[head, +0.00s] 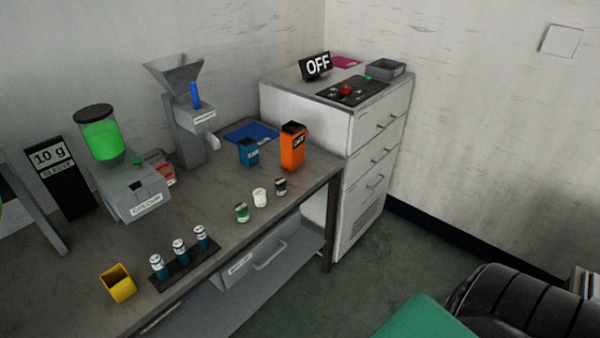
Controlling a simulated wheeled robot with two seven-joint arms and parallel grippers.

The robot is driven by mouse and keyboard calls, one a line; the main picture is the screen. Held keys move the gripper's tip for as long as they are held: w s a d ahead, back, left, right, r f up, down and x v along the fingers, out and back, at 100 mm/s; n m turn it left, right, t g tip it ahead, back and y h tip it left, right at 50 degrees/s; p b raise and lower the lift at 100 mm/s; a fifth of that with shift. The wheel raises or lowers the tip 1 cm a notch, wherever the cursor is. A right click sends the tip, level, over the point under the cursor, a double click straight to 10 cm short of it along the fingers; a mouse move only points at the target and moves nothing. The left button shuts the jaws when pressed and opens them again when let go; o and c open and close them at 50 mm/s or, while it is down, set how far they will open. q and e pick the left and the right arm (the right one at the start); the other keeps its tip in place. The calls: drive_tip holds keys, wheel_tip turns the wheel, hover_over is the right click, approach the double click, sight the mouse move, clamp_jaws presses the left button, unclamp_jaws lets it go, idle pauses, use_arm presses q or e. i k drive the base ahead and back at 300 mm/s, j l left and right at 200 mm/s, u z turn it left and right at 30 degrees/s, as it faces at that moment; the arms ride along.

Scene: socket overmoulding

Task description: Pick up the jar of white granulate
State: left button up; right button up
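A small jar with white contents (260,197) stands upright near the front edge of the workbench. It is in a short row between a green jar (241,212) on its left and a dark brown or black jar (281,186) on its right. All three stand apart. Neither of my grippers shows in the head view.
The workbench (225,238) carries an orange container (293,147), a blue container (249,152), a grey hopper machine (187,120), a dispenser with green contents (125,175), a black rack (186,268) of small bottles and a yellow cup (118,283). A white cabinet (370,165) stands right.

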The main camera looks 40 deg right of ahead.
sight(260, 194)
drive_tip(key=i+l+z, duration=0.65)
drive_tip(key=i+l, duration=0.1)
drive_tip(key=l, duration=0.1)
